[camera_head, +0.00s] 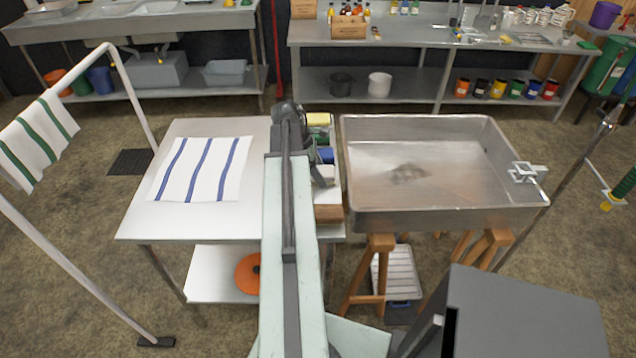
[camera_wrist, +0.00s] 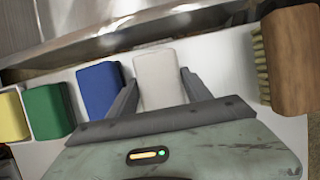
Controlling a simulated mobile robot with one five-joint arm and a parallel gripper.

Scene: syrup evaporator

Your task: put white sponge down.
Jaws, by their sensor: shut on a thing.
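The white sponge (camera_wrist: 160,80) is between the two fingers of my gripper (camera_wrist: 158,84) in the wrist view. The fingers are shut on its sides. It is in line with a blue sponge (camera_wrist: 100,88), a green sponge (camera_wrist: 48,110) and a yellow sponge (camera_wrist: 12,116), over a pale surface (camera_wrist: 225,65). I cannot tell whether its underside touches that surface. In the head view my arm partly hides this row, at the right edge of the steel table (camera_head: 200,222).
A wooden brush (camera_wrist: 292,60) lies right of the white sponge in the wrist view. A large metal pan (camera_head: 430,165) stands just right of the table in the head view. A striped cloth (camera_head: 203,168) lies on the table's left part. A towel rack (camera_head: 140,95) stands at left.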

